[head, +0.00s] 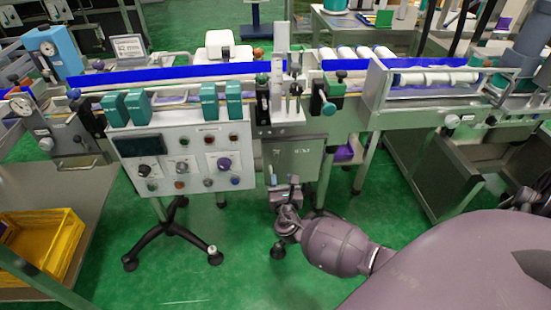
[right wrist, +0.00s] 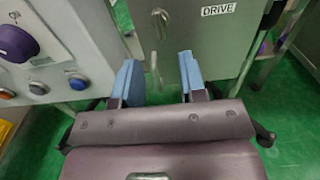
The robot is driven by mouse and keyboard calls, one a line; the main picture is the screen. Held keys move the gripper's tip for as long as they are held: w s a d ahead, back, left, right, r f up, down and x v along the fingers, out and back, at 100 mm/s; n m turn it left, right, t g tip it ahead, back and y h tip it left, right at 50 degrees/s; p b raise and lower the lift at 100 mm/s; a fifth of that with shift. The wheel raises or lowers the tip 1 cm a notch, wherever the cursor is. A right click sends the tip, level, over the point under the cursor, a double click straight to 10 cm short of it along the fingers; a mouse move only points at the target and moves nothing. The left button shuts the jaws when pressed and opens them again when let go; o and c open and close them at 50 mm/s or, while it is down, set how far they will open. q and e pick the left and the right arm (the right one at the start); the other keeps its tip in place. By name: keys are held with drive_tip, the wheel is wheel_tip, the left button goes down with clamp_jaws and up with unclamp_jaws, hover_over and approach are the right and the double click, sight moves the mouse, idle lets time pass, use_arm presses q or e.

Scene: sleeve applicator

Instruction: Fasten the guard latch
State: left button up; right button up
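The grey metal cover marked DRIVE (right wrist: 215,50) fills the upper right of the right wrist view. It also shows in the head view (head: 297,158), below the conveyor. Small metal latch parts (right wrist: 154,64) show at its left edge, with another metal piece (right wrist: 160,18) above; whether they are engaged I cannot tell. My right gripper (right wrist: 160,80) is open and empty, its two blue fingers apart in front of the cover's lower left. The latch part shows between and beyond the fingertips, seemingly apart from them. In the head view the gripper (head: 284,181) is small. My left gripper is out of view.
A control panel (head: 187,163) with knobs and buttons stands close left of the cover. A yellow crate (head: 40,243) sits at lower left.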

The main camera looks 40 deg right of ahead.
sight(277, 158)
drive_tip(key=b+x, duration=0.2)
drive_tip(key=x, duration=0.7)
drive_tip(key=shift+f, duration=0.2)
drive_tip(key=shift+w+d+r, duration=0.2)
drive_tip(key=shift+w+d, duration=0.1)
drive_tip(key=shift+w, duration=0.25)
clamp_jaws()
